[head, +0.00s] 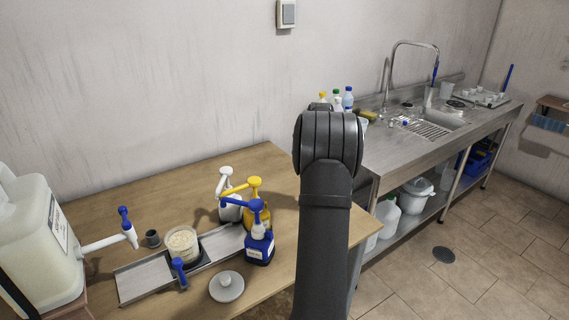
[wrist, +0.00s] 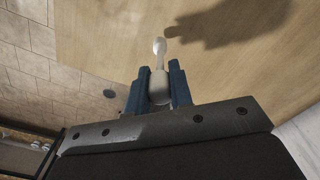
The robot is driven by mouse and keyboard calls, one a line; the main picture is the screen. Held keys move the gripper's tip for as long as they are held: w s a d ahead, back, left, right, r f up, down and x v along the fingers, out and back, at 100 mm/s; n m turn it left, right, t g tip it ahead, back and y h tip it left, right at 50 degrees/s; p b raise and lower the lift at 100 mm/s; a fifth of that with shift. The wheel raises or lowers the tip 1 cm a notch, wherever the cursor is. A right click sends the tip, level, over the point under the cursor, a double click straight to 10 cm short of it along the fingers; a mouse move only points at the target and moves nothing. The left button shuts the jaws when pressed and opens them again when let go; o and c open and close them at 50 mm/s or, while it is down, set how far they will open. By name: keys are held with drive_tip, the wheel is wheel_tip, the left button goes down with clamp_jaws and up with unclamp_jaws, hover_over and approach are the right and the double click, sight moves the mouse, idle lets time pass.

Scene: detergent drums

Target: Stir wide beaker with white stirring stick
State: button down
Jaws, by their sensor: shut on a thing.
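The wide beaker (head: 183,245) is clear, holds a pale cream substance and stands upright on a dark base on the metal tray. My gripper (wrist: 158,82) has blue fingers and is shut on a white stick (wrist: 159,60) with a rounded end and a thicker part between the fingers. This looks like the white stirring stick. In the wrist view the stick is over the wooden table top, apart from the beaker, which is out of that view. In the head view my own arm hides the gripper and the stick.
The metal tray (head: 146,278) lies on the wooden table (head: 125,205). Pump bottles in white, yellow (head: 256,215) and blue (head: 259,248) crowd the beaker's right. A large canister (head: 38,240) with a tap stands left.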

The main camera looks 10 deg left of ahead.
drive_tip(key=s+d+f+n, duration=0.1)
drive_tip(key=d+f, duration=0.1)
drive_tip(key=d, duration=0.4)
drive_tip(key=s+a+r+m, duration=0.5)
drive_tip(key=a+r+m, duration=0.15)
drive_tip(key=r, duration=0.45)
drive_tip(key=s+a+r+m, duration=0.5)
drive_tip(key=a+r, duration=0.3)
drive_tip(key=r, duration=0.2)
drive_tip(key=s+a+f+m+y, duration=0.15)
drive_tip(key=s+a+f, duration=0.25)
drive_tip(key=s+a, duration=0.7)
drive_tip(key=s+a+f+m, duration=0.35)
drive_tip(key=s+a, duration=0.45)
drive_tip(key=a, duration=0.5)
wheel_tip(320, 180, down, 12)
drive_tip(key=shift+a+n, duration=0.15)
drive_tip(key=shift+n, duration=0.1)
